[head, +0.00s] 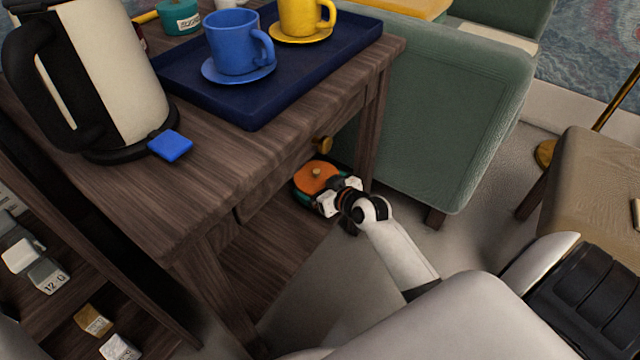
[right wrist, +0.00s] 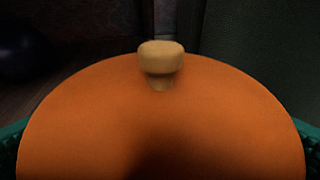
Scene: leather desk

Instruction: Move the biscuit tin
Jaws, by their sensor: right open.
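The biscuit tin (head: 316,178) has an orange round lid with a small tan knob and a teal-green side. It is below the table's top, near the front right table leg, in the head view. In the right wrist view the orange lid (right wrist: 160,120) fills most of the picture, with the knob (right wrist: 161,60) at its far side and green at both edges. My right gripper (head: 328,202) is open at the tin's near side. Its fingers are partly hidden, and I cannot tell if they touch the tin. My left gripper is out of view.
The wooden table (head: 215,165) stands over the tin, with a brass drawer knob (head: 323,145) just above it. On top are a kettle (head: 120,80), a blue tray (head: 250,112) and mugs. A green armchair (head: 440,120) is close behind. Open floor (head: 360,280) lies in front.

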